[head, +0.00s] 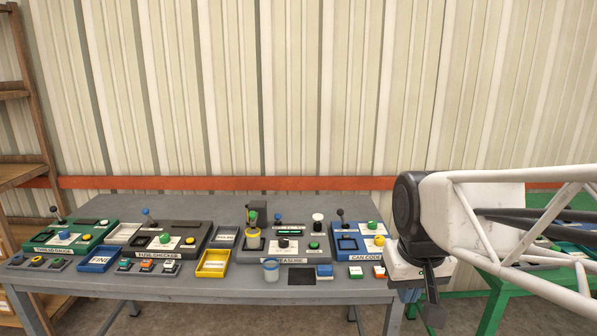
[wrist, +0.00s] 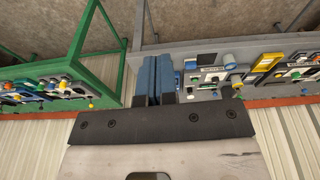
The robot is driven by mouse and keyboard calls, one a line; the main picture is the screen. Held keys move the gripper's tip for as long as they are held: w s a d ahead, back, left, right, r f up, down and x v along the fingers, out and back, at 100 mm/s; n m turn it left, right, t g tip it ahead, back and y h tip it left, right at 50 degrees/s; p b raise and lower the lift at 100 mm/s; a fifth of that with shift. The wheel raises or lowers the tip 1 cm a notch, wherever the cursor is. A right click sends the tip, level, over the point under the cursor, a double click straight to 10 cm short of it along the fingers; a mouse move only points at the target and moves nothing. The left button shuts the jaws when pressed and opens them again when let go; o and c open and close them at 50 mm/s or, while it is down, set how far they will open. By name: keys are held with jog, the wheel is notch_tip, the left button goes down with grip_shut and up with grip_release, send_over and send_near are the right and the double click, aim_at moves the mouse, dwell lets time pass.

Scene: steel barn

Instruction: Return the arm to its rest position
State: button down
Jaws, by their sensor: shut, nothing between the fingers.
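My gripper shows at the right of the head view (head: 410,296), below the black wrist joint and white arm link. It hangs beside the right end of the grey table (head: 200,210), near its front edge. In the wrist view my gripper's two blue fingers (wrist: 156,75) lie side by side, shut with nothing between them. The fingers are partly hidden in the head view by a dark part of the wrist.
The grey table carries several control panels, including a fuse checker (head: 158,254), and a yellow tray (head: 213,263). A green table (head: 493,305) with more panels stands to the right, partly behind my arm. A wooden shelf (head: 22,175) stands at the left.

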jog(key=s+f, duration=0.4)
jog(key=s, duration=0.5)
jog(key=shift+d+f+m, duration=0.15)
jog(key=shift+d+m, duration=0.1)
jog(key=shift+m, duration=0.15)
jog(key=shift+w, duration=0.15)
jog(key=w+a+r, duration=0.1)
jog(key=w+r, duration=0.2)
jog(key=w, duration=0.9)
jog(key=w+a+r+g, duration=0.1)
jog(key=w+r, duration=0.2)
jog(key=w, duration=0.9)
jog(key=w+a+r, duration=0.1)
jog(key=w+r, duration=0.2)
jog(key=w, duration=0.9)
jog(key=w+a+f, duration=0.2)
jog(key=w+f, duration=0.3)
jog(key=w, duration=0.7)
jog(key=w+a+f+g, duration=0.1)
jog(key=w+a+f, duration=0.2)
jog(key=w, duration=1)
jog(key=w+a+f, duration=0.3)
jog(key=w+f, duration=0.4)
jog(key=w, duration=0.5)
jog(key=shift+w+f, duration=0.15)
jog(key=shift+f, duration=0.15)
